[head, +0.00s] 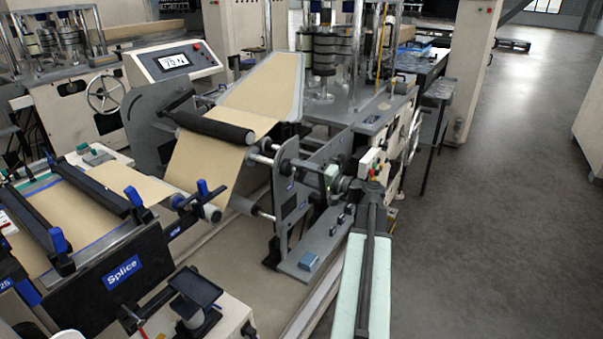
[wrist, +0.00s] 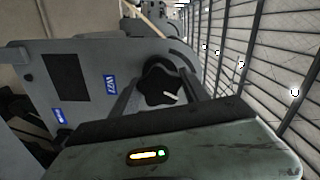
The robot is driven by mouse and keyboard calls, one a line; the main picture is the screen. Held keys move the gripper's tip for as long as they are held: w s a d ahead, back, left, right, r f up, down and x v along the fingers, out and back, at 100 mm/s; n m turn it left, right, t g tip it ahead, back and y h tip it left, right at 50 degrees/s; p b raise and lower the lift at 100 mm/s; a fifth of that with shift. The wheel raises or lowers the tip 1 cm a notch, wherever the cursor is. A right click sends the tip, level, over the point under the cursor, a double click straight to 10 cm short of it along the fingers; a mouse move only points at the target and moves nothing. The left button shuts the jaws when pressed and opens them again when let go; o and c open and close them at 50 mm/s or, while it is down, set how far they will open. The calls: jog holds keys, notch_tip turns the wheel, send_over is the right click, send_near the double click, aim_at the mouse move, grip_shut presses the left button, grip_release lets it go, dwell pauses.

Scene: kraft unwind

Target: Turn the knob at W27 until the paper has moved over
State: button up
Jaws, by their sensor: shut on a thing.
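The knob (wrist: 158,88) is black and lobed, with a white mark, and sits on the side of a grey plate in the wrist view. My gripper (wrist: 165,92) has a finger on each side of it and is shut on it. In the head view my gripper (head: 335,178) reaches the machine's grey side plate (head: 305,195), and the knob is hidden there. A blue label (wrist: 110,84) lies left of the knob; its text is too small to read surely. The brown paper (head: 205,165) runs over a dark roller (head: 213,127) and down toward the splice table.
The splice table (head: 122,272) with blue-handled clamps stands at the left front. A control panel (head: 175,62) with a display stands behind the paper. Open floor (head: 500,200) lies to the right.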

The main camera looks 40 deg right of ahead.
jog(key=m, duration=0.5)
jog(key=shift+m, duration=0.3)
jog(key=m, duration=0.5)
jog(key=shift+m, duration=0.4)
jog(key=o, duration=1.4)
jog(key=shift+c, duration=0.2)
jog(key=shift+s, duration=0.1)
jog(key=v, duration=0.7)
